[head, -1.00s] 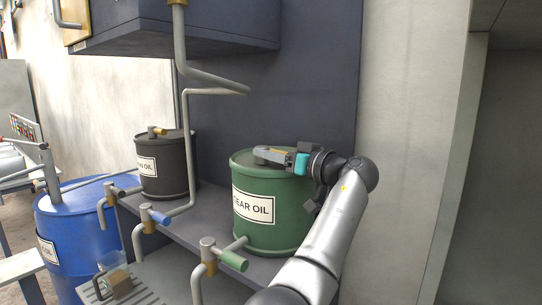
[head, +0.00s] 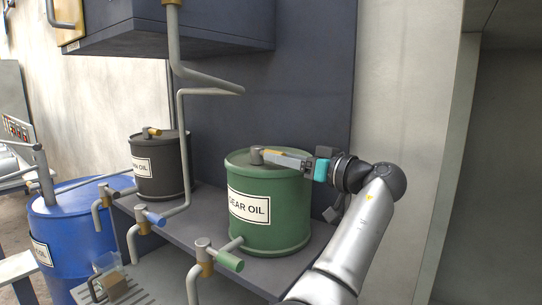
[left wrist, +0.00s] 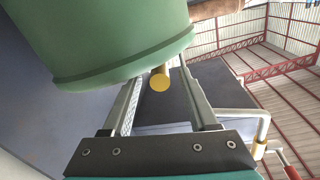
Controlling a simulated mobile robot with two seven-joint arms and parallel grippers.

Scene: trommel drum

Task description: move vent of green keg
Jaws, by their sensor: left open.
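The green keg (head: 270,210), labelled GEAR OIL, stands upright on a grey shelf. Its vent (head: 257,153) is a grey knob on the lid with a yellow handle (head: 269,152) pointing right. My left gripper (head: 281,157) is at the lid's right side, in line with the handle. In the left wrist view its two fingers (left wrist: 160,85) are open. The handle's round yellow end (left wrist: 159,78) shows between them, beyond the palm. The keg's green side (left wrist: 110,40) fills the upper left there. My right gripper is not in view.
A black keg (head: 158,170) stands left on the shelf (head: 195,222), and a blue drum (head: 70,220) is further left. A green-handled tap (head: 229,261) and a blue-handled tap (head: 154,218) stand in front. A grey pipe (head: 184,130) runs down between the kegs.

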